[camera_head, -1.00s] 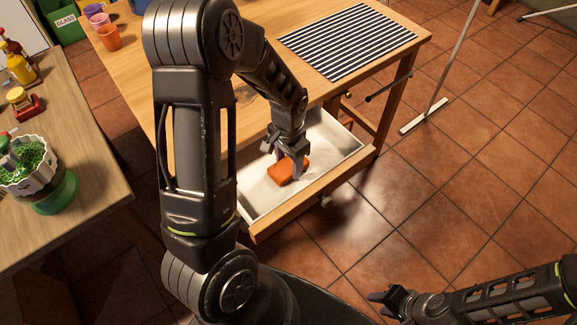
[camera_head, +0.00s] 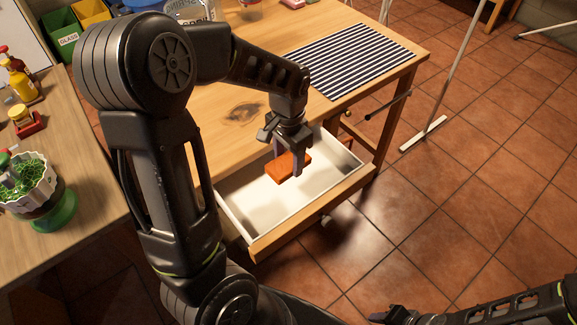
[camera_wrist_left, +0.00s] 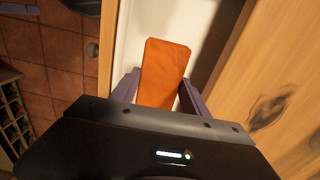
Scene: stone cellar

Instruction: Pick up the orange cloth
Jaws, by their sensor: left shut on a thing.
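The orange cloth (camera_head: 287,167) is a small folded block above the open drawer (camera_head: 318,203) of the wooden table. My left gripper (camera_head: 287,162) is shut on the cloth and holds it over the drawer's white floor. In the left wrist view the cloth (camera_wrist_left: 165,68) stands out between the two purple fingers (camera_wrist_left: 160,92), with the drawer's pale inside behind it. My right gripper (camera_head: 385,316) is at the bottom edge of the head view, largely cut off, so its jaws cannot be read.
A striped mat (camera_head: 352,60) lies on the wooden table (camera_head: 240,75). A side counter (camera_head: 85,170) at left holds bottles and a potted plant (camera_head: 35,185). A pale stand (camera_head: 437,120) is on the tiled floor, right. The drawer looks otherwise empty.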

